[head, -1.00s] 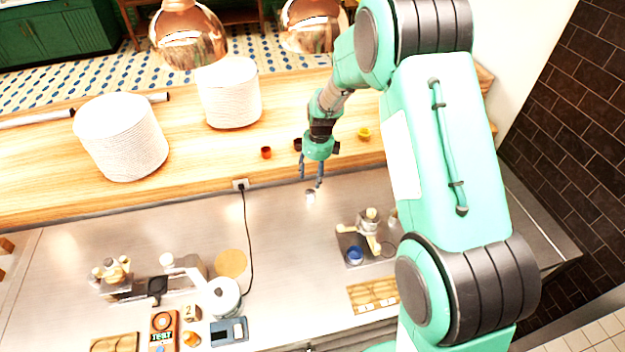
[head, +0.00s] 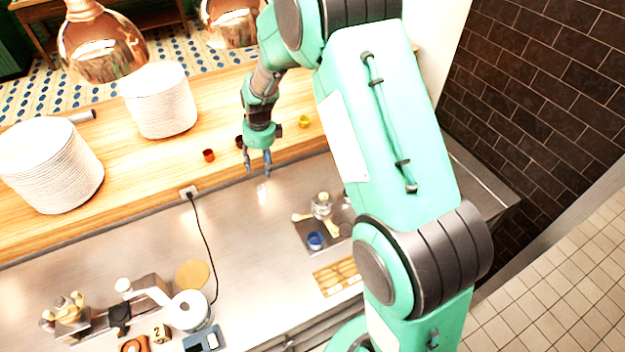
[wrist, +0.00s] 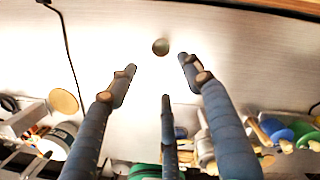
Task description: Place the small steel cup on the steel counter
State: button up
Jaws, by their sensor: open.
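The small steel cup (head: 263,193) stands on the steel counter (head: 240,235), near the counter's back edge. It shows in the wrist view as a small round grey shape (wrist: 160,46), just beyond the fingertips and apart from them. My gripper (head: 258,170) is above and slightly behind the cup in the head view. In the wrist view its blue-grey fingers (wrist: 158,80) are spread with nothing between them.
Red (head: 208,155) and yellow (head: 304,121) cups sit on the wooden shelf behind the counter, near plate stacks (head: 160,100). A black cord (head: 205,240) crosses the counter. A dark tray with a blue cup (head: 315,240) stands right. Counter around the steel cup is clear.

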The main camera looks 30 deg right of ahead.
jog(key=s+r+n+t, duration=0.1)
jog(key=s+r+n, duration=0.7)
jog(key=r, duration=0.5)
jog(key=s+r+n+t, duration=0.1)
jog(key=s+r+n, duration=0.4)
jog(key=s+r, duration=0.6)
jog(key=s+d+r+n+t, duration=0.1)
jog(key=s+r+n, duration=0.2)
jog(key=s+n, duration=0.3)
jog(key=s+d+r+n+t, duration=0.1)
jog(key=s+r+n, duration=0.3)
jog(key=s, duration=1.2)
jog(key=n, duration=0.3)
jog(key=shift+r+n+h, duration=0.3)
jog(key=shift+h, duration=0.1)
notch_tip(320, 180, down, 10)
jog(key=b, duration=0.9)
jog(key=shift+r+b, duration=0.15)
jog(key=shift+b, duration=0.25)
